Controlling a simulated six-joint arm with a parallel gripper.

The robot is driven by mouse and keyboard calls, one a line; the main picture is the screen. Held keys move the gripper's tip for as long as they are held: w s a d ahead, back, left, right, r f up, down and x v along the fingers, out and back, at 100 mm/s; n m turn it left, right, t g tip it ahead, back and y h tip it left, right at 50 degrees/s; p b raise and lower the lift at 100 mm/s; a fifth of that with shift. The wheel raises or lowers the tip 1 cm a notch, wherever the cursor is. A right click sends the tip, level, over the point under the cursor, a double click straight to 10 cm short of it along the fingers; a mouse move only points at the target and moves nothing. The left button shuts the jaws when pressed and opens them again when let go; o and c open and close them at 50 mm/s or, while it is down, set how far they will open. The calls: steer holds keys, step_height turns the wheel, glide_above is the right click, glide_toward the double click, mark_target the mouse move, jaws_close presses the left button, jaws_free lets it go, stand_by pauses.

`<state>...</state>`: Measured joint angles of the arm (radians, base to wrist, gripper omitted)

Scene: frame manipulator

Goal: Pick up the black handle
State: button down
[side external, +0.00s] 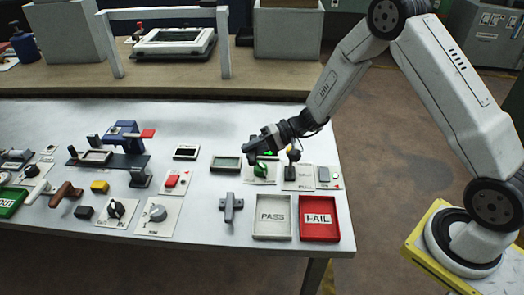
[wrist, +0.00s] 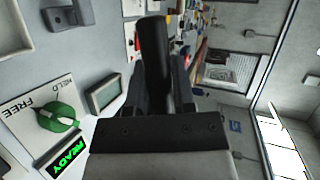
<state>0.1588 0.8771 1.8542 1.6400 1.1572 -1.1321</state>
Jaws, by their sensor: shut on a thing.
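The black handle (wrist: 153,50) is a dark cylinder held between the fingers of my gripper (wrist: 168,85) in the wrist view, sticking out past the fingertips. My gripper (side external: 264,141) is shut on the handle, above the right part of the white table in the side view. There the handle is hard to tell apart from the dark fingers. A green knob (wrist: 57,117) on a plate marked FREE and HELD lies beside the gripper in the wrist view. A lit green READY display (wrist: 68,158) is next to that plate.
A PASS tray (side external: 272,216) and a red FAIL tray (side external: 318,218) stand at the table's front right. A grey T-shaped piece (side external: 231,207) lies left of them. Several switches and fixtures fill the table's left part.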

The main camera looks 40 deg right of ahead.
steer(key=shift+s+r, duration=0.3)
steer(key=shift+s, duration=0.3)
steer(key=shift+d, duration=0.1)
steer(key=s+d+r+m+t+h, duration=0.3)
steer(key=d+r+m+t+h, duration=0.2)
steer(key=d+m+t+h, duration=0.1)
steer(key=shift+s+d+r+m+t, duration=0.2)
steer(key=shift+s+d+m+t, duration=0.2)
steer(key=shift+d+m, duration=0.65)
steer(key=shift+d, duration=0.15)
step_height(320, 180, up, 10)
steer(key=w+m+t+h, duration=0.1)
steer(key=w+m+h, duration=0.1)
steer(key=shift+r+h, duration=0.15)
steer(key=shift+h, duration=0.25)
